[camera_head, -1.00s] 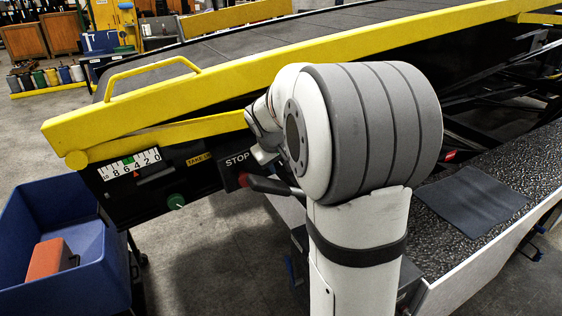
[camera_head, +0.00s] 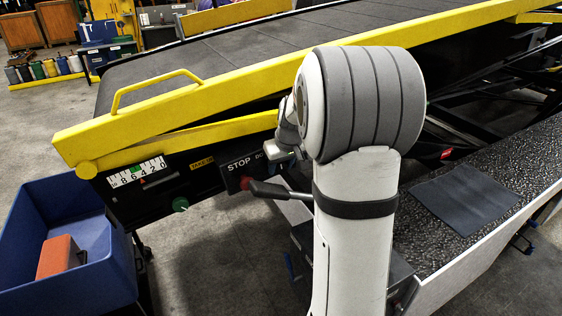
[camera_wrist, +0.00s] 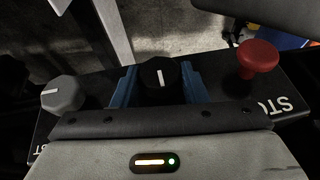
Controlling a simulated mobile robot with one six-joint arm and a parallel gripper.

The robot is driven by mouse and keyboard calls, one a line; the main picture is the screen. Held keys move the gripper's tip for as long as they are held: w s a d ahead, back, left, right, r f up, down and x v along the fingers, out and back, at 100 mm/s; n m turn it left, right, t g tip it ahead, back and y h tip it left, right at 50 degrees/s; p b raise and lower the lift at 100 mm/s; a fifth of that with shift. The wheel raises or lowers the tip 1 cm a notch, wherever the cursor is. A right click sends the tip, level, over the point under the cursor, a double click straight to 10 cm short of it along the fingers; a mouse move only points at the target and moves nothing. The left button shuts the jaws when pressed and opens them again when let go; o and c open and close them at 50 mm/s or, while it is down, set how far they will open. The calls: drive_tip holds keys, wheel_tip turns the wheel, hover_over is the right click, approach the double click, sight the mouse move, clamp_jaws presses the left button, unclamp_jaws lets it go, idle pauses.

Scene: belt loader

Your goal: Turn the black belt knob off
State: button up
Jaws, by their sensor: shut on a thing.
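The black belt knob (camera_wrist: 160,76) shows in the wrist view with a white pointer line running nearly straight up and down in the picture. My gripper (camera_wrist: 158,86) has its blue fingers on both sides of the knob, shut on it. The knob sits on a dark control panel, whose STOP lettering also shows in the head view (camera_head: 240,166). In the head view my arm hides the knob and the fingertips.
A red mushroom button (camera_wrist: 258,57) stands right of the knob in the wrist view, and a grey knob (camera_wrist: 63,93) left of it. In the head view a dark lever (camera_head: 282,191) juts out below the panel. A green knob (camera_head: 180,204) and a blue bin (camera_head: 75,270) are further left.

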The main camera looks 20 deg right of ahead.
drive_tip(key=shift+f, duration=0.1)
drive_tip(key=o, duration=0.9)
drive_tip(key=shift+o, duration=0.2)
drive_tip(key=b+v, duration=0.1)
drive_tip(key=v, duration=0.7)
